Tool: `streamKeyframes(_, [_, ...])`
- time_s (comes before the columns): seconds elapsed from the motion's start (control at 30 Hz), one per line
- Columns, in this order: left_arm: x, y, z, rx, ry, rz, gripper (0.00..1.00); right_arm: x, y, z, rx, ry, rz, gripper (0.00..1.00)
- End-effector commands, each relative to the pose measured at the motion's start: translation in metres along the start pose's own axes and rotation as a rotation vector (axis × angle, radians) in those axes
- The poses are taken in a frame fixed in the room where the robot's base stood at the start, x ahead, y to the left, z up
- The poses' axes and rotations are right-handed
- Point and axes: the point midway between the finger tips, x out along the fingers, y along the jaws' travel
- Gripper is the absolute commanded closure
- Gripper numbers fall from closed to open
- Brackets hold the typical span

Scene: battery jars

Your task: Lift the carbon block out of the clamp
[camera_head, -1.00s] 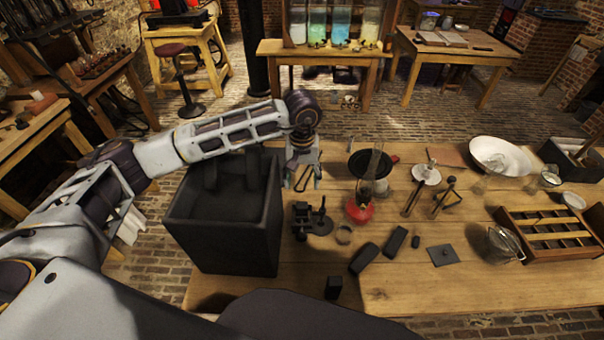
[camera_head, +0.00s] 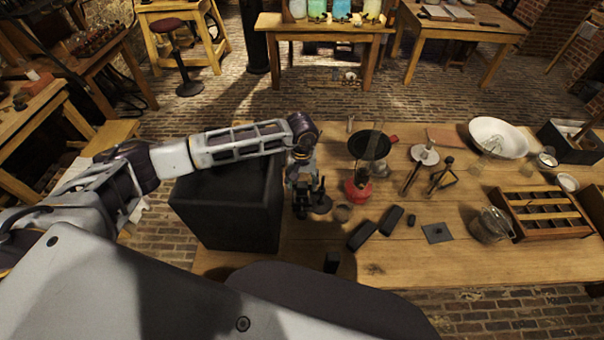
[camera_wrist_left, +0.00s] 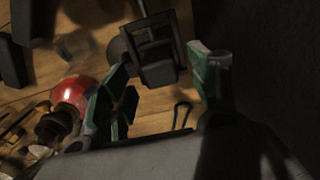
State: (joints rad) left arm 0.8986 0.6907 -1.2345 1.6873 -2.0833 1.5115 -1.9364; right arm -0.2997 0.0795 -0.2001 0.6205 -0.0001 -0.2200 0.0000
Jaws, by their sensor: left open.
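The dark clamp (camera_head: 303,206) stands on the wooden table just right of the big black box. In the left wrist view the clamp (camera_wrist_left: 160,62) is a dark frame with a rounded part at its left. A carbon block cannot be told apart from the clamp's dark parts. My left gripper (camera_head: 301,180) is above the clamp and partly covers it in the head view. In the left wrist view its green-padded fingers (camera_wrist_left: 160,72) are apart on either side of the clamp, with nothing seen held. My right gripper is not in view.
The black box (camera_head: 225,222) stands close left of the clamp. A red burner (camera_head: 357,190) and a small ring (camera_head: 343,212) are to the right. Dark blocks (camera_head: 362,236) lie nearer the front, with another (camera_head: 332,262) by the front edge.

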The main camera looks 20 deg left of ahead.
Motion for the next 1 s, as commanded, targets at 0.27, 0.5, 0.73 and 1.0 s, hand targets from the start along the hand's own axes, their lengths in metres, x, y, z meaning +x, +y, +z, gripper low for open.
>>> streamKeyframes(0.27, [0.0103, 0.0001, 0.0000, 0.001, 0.001, -0.001, 0.39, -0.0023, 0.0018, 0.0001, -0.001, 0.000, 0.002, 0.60])
streamKeyframes(0.5, [0.0106, 0.0001, 0.0000, 0.001, 0.001, 0.000, 0.39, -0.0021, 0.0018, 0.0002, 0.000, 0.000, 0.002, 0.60])
streamKeyframes(0.73, [0.0104, 0.0000, -0.0001, 0.001, 0.001, 0.000, 0.69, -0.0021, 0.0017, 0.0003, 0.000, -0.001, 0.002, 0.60])
streamKeyframes(1.0, [0.0098, 0.0002, -0.0005, 0.001, 0.002, 0.001, 0.96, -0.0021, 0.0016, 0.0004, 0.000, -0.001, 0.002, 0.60])
